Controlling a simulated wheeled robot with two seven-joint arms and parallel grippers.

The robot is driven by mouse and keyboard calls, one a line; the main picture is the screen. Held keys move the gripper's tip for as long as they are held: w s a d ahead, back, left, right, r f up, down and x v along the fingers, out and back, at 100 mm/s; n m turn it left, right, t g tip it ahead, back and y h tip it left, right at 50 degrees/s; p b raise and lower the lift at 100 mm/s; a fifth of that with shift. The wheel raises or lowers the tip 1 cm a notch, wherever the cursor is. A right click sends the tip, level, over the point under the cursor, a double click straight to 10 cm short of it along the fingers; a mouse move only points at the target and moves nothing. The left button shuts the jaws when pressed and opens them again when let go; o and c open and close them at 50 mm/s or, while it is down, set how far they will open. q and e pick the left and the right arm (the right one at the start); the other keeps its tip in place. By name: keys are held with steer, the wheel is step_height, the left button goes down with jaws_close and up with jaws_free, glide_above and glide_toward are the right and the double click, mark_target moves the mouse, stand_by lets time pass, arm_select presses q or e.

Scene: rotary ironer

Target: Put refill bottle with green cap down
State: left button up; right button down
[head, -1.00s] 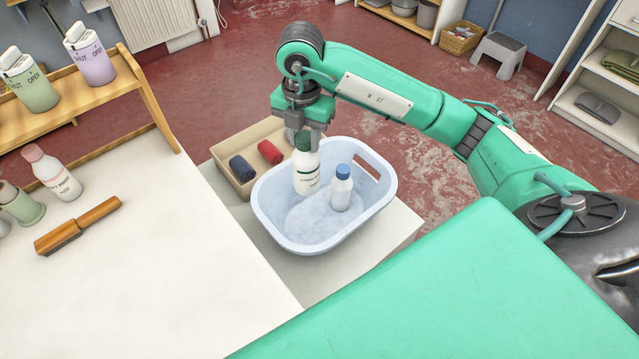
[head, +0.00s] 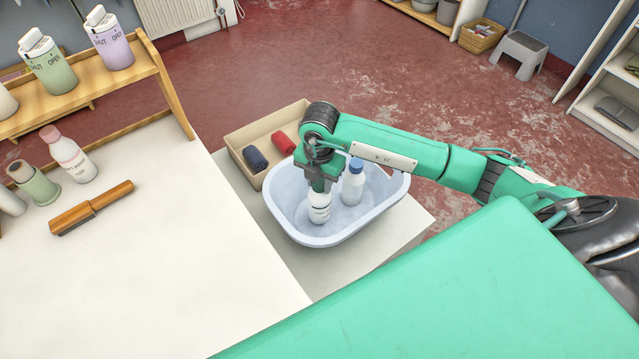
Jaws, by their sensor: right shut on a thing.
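The refill bottle with green cap (head: 319,208) is white with a printed label and stands roughly upright inside the light blue basin (head: 322,241). My right gripper (head: 319,182) points down from above and is shut on its top; the cap is mostly hidden by the gripper. I cannot tell whether the bottle's base touches the basin floor. A white bottle with a blue cap (head: 352,184) stands in the basin just right of it. My left gripper is not in the head view.
The basin stands on a low white table (head: 408,238). Behind it is a cardboard box (head: 236,141) with a dark blue roll and a red roll. At left, a white worktop (head: 170,260) holds a wooden-handled brush (head: 92,207), a pink-capped bottle (head: 73,160) and a green container (head: 34,184).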

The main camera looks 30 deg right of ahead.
steer(key=shift+f, duration=0.7)
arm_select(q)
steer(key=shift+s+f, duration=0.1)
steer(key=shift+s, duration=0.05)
arm_select(e)
steer(key=shift+f, duration=0.1)
steer(key=shift+f, duration=0.1)
steer(key=c, duration=1)
jaws_free()
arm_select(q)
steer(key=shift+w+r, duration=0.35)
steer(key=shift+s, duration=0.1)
